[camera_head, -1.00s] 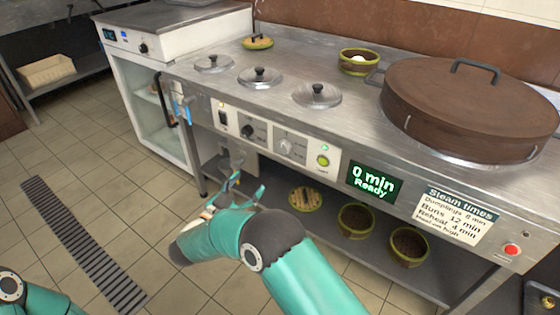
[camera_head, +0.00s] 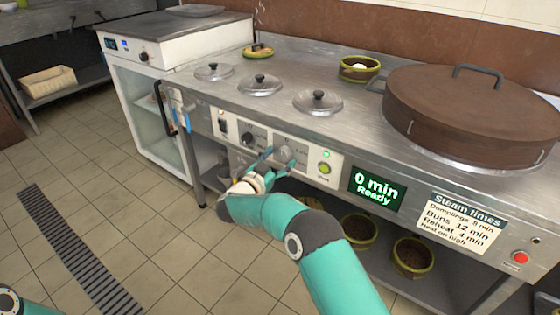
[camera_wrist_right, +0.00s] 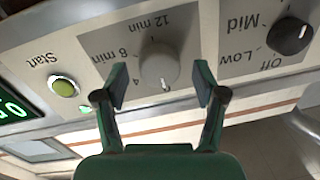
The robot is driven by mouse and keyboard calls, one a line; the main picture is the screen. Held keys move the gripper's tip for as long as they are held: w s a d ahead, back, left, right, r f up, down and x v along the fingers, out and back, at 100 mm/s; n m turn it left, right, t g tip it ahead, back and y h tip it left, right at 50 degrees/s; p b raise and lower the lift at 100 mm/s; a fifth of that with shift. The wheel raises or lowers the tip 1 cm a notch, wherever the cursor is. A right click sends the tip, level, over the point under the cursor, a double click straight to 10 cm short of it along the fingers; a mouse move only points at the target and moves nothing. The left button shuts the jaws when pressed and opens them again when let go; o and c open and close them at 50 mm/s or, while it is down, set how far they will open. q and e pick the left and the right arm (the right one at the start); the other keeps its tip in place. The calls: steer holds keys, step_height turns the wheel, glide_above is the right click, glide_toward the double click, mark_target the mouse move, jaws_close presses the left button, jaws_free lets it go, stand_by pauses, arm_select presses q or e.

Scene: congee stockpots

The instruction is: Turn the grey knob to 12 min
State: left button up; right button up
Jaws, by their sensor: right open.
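The grey knob (camera_wrist_right: 160,65) is on the front panel between the black heat knob and the green start button. Its white mark points down in the right wrist view, near the 4; 8 min and 12 min are printed around it. In the head view the knob (camera_head: 285,151) sits just beyond my right gripper (camera_head: 279,160). That gripper (camera_wrist_right: 160,82) is open, its fingers on either side of the knob, with gaps showing; I cannot tell any contact. My left gripper is out of view.
The display (camera_head: 376,188) reads 0 min, Ready. The green start button (camera_head: 324,168) and black knob (camera_head: 247,138) flank the grey knob closely. A steam times card (camera_head: 455,222) lists buns at 12 min. Bowls (camera_head: 412,256) stand on the shelf below.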

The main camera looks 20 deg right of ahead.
steer(key=shift+w+d, duration=0.15)
steer(key=shift+c, duration=0.3)
steer(key=c, duration=1.1)
